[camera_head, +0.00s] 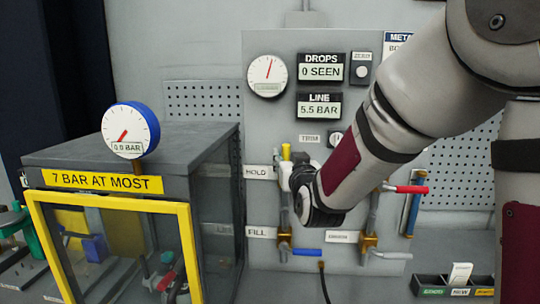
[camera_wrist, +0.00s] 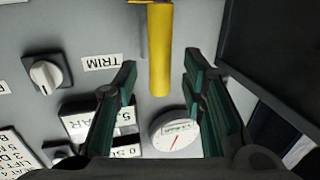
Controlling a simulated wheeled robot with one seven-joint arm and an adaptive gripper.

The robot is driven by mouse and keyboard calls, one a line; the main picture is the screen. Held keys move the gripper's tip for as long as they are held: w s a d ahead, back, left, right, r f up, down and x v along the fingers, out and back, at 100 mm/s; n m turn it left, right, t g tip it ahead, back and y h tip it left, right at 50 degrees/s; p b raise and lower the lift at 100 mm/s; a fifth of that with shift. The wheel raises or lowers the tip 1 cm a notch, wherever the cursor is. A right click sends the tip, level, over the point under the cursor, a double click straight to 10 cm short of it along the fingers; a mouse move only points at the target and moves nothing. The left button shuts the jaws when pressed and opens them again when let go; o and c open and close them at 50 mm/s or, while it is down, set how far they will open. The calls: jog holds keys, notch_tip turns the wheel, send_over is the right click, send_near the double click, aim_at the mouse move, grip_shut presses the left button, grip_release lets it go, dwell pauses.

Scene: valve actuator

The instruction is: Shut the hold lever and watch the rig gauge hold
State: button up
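The yellow hold lever (camera_head: 286,152) stands upright beside the HOLD label (camera_head: 258,172); my wrist and arm hide its lower part. In the wrist view, the yellow lever (camera_wrist: 160,50) lies between the fingers of my gripper (camera_wrist: 160,70). The fingers are spread, with a visible gap on each side of the lever. In the head view my gripper is mostly hidden behind my wrist. The blue-rimmed rig gauge (camera_head: 131,129) stands on the grey cabinet and reads 0.0 BAR.
The LINE display (camera_head: 319,106) reads 5.5 BAR and DROPS (camera_head: 321,67) reads 0 SEEN. A blue lever (camera_head: 307,252) lies level near the FILL label (camera_head: 262,232). A red lever (camera_head: 405,189) sticks out right of my wrist. The yellow-framed cabinet door (camera_head: 112,197) stands left.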

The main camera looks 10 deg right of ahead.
aim_at(287, 157)
jog(key=shift+w, duration=1.4)
jog(key=shift+d, duration=0.1)
grip_shut()
jog(key=shift+w, duration=0.1)
